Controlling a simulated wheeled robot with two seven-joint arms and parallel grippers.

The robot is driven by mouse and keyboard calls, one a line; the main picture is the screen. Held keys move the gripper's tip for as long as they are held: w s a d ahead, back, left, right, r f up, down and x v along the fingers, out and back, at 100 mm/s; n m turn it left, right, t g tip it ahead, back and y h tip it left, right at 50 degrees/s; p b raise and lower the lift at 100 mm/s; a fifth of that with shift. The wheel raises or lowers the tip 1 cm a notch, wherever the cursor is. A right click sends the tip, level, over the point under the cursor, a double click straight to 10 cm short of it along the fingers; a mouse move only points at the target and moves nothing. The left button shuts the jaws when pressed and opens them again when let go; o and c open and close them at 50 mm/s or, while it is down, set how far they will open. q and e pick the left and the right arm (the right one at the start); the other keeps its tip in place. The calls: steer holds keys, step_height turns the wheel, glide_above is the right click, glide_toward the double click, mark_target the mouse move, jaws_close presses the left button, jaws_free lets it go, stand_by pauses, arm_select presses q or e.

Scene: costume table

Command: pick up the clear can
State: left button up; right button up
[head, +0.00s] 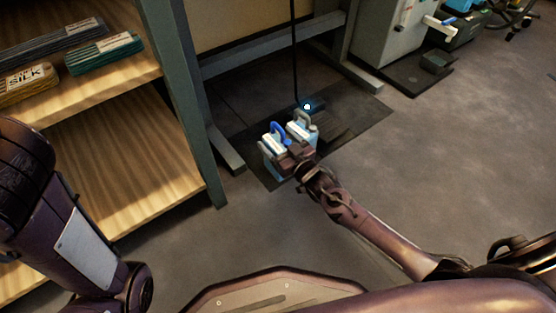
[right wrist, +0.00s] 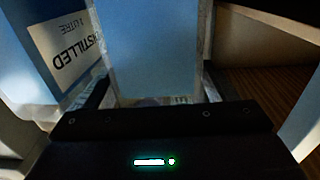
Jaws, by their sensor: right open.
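Two pale blue cans stand side by side on the floor in the head view. The left can (head: 270,147) has a blue handle, and the right can (head: 303,130) has a grey handle. I cannot tell which one is the clear can. My right gripper (head: 292,160) is low at their near side and hides part of them. In the right wrist view its open fingers stand either side of a plain pale blue can face (right wrist: 153,50). My left gripper is out of view.
A wooden shelf unit (head: 120,165) with a green post stands on the left, holding packets (head: 103,52). The cans stand on a dark floor mat (head: 345,125) beside a metal frame (head: 218,145). Open floor (head: 450,160) lies to the right.

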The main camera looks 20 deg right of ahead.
jaws_close()
steer(key=shift+w+r, duration=0.15)
steer(key=shift+r, duration=0.1)
stand_by(0.5)
